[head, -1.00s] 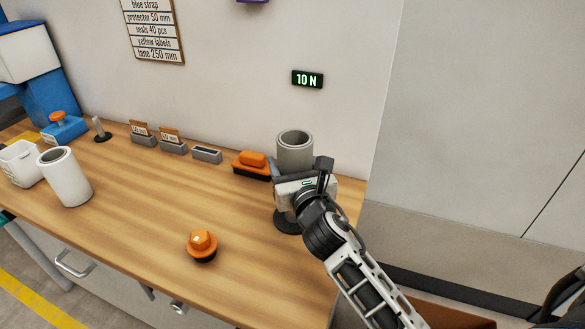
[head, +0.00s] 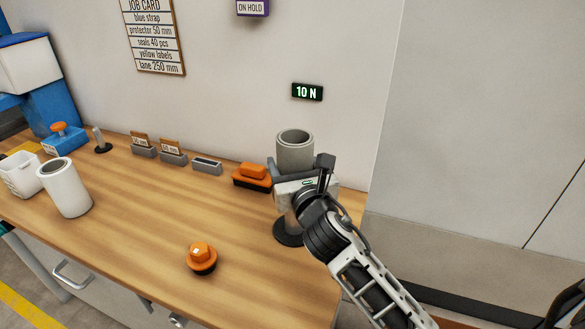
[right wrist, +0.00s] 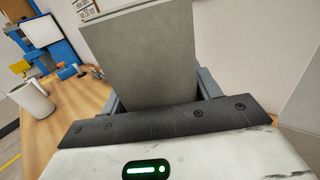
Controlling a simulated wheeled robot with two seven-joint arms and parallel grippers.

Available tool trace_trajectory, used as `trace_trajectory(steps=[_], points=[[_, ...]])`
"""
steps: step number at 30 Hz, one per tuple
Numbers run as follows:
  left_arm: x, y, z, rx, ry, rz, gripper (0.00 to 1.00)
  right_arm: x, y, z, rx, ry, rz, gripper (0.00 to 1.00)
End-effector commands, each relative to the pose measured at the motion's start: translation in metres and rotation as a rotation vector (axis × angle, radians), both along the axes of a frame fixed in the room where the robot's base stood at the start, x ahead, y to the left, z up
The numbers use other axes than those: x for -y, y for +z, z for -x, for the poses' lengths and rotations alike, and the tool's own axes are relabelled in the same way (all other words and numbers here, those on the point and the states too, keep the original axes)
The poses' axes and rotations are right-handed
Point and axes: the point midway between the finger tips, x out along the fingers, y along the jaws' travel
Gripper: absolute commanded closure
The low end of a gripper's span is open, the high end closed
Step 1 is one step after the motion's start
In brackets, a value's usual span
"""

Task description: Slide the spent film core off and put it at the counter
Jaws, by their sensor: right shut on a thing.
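The spent film core is a grey hollow tube (head: 295,152), upright at the right end of the wooden counter (head: 130,220). It also fills the middle of the right wrist view (right wrist: 155,60). My right gripper (head: 296,176) is shut on the core, with a finger showing on each side of it. Below the gripper a post stands on a round black base (head: 288,232); the gripper and arm hide part of it. The core's lower end is hidden behind the gripper. My left gripper is not in view.
An orange knob on a black base (head: 201,257) stands near the front edge. An orange-and-black block (head: 252,176) sits left of the core. A white roll with a grey core (head: 65,188) and a white bin (head: 20,176) stand at left. The middle counter is clear.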

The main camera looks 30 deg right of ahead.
Motion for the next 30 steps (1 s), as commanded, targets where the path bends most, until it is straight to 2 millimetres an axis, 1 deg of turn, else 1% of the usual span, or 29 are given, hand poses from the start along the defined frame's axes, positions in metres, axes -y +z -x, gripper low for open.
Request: trace_trajectory(steps=[1, 30], points=[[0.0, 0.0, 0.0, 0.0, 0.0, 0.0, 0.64, 0.0, 0.004, 0.0, 0.003, 0.0, 0.002, 0.93], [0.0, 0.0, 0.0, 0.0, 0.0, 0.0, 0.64, 0.0, 0.052, 0.0, 0.003, 0.0, 0.003, 0.93]])
